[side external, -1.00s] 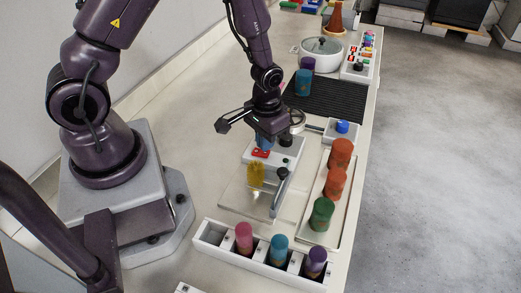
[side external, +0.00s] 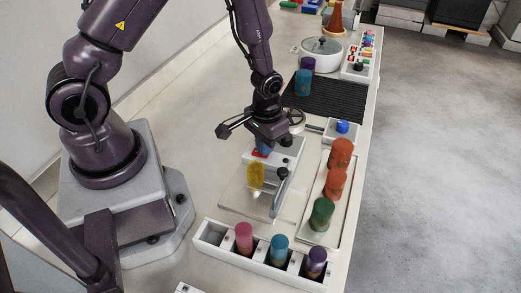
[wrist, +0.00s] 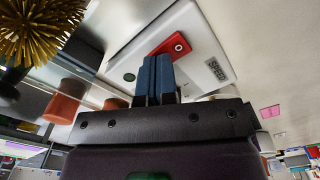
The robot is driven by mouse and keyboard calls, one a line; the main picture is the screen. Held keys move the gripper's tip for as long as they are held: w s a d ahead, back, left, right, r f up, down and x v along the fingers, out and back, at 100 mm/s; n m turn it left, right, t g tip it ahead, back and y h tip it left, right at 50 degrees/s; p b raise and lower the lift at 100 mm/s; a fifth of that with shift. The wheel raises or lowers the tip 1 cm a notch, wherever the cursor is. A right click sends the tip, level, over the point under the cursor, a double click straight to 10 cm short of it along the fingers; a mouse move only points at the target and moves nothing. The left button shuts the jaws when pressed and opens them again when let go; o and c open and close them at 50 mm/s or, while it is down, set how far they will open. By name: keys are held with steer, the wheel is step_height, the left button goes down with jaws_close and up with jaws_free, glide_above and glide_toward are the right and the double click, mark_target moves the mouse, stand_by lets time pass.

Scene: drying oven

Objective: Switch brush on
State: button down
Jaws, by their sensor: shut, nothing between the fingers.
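The brush machine is a white box (side external: 284,158) on a pale plate in the side view. Its yellow bristle brush (side external: 256,175) hangs at the front; the bristles also show at the top left of the wrist view (wrist: 38,28). A red switch (side external: 259,154) is on the box; it also shows in the wrist view (wrist: 180,42) with a round mark on it. My gripper (side external: 263,148) is shut and empty, its blue fingertips at the switch. The fingertips (wrist: 155,76) hide part of the red switch, and I cannot tell whether they touch it.
A black-knobbed lever (side external: 280,180) stands beside the brush. A tray (side external: 318,235) with orange and green cylinders is to the right. A white rack (side external: 214,233) with several coloured cylinders is in front. Bare worktop lies left of the machine.

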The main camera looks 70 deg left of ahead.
steer(key=shift+f, duration=0.15)
steer(key=shift+r, duration=3.55)
steer(key=shift+s, duration=0.1)
steer(key=s+d+r+m+t, duration=0.1)
steer(key=s+r, duration=0.4)
steer(key=r, duration=0.7)
steer(key=s+d+r+m+t, duration=0.2)
steer(key=s+r+t, duration=0.2)
steer(key=r, duration=0.8)
steer(key=shift+s+t, duration=0.3)
steer(key=shift+s, duration=0.85)
